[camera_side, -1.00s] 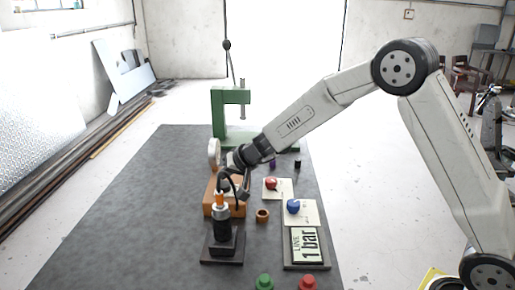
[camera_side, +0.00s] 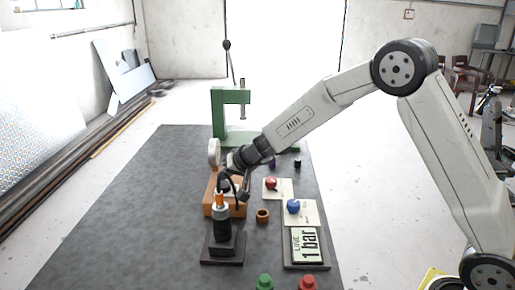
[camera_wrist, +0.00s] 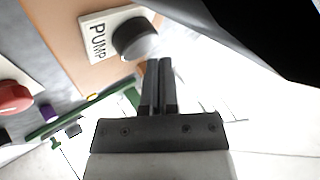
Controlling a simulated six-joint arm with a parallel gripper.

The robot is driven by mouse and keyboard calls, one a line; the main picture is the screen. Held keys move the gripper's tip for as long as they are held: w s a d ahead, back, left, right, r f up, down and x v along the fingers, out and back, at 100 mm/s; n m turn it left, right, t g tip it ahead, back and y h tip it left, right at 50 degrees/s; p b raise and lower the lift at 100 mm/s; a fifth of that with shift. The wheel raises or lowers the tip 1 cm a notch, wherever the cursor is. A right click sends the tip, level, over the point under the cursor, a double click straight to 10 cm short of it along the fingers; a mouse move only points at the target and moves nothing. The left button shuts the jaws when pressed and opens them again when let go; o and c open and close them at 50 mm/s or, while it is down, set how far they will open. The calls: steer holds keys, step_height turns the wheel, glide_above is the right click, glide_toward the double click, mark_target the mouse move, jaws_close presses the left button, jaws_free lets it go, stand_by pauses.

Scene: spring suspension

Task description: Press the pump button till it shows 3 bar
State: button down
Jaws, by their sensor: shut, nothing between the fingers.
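The pump button (camera_wrist: 135,38), a dark round knob with a pale grey face, sits on a white plate marked PUMP in the wrist view. My gripper (camera_wrist: 158,65) is shut and empty, its fingertips right beside the button; I cannot tell whether they touch it. In the side view my gripper (camera_side: 237,188) is over the orange-brown block (camera_side: 210,206), and the button is hidden there. The display (camera_side: 306,244) at the front right reads "LINE 1 bar".
A blue knob (camera_side: 293,206), a red knob (camera_side: 271,183) and a small brown ring (camera_side: 262,215) are to the right. A green press (camera_side: 220,115) stands behind. The mat's left side is clear.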

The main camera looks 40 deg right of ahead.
mark_target(226, 185)
steer(key=shift+s+f, duration=0.1)
steer(key=shift+f, duration=1.15)
stand_by(1.7)
steer(key=shift+r, duration=1.35)
steer(key=shift+r, duration=0.1)
steer(key=shift+r, duration=2.4)
steer(key=s+d+f+n+g+h, duration=0.1)
steer(key=s+d+f+g, duration=0.1)
steer(key=s, duration=0.8)
steer(key=s+d+f+n+g+h, duration=0.1)
steer(key=s+d+f+n+g, duration=0.1)
steer(key=s, duration=0.8)
steer(key=s+d+f+n+g+h, duration=0.1)
steer(key=s+f, duration=0.3)
steer(key=s, duration=0.6)
steer(key=shift+s+d+n+g, duration=0.2)
steer(key=shift+d+n+g, duration=0.2)
steer(key=shift+d+g, duration=0.15)
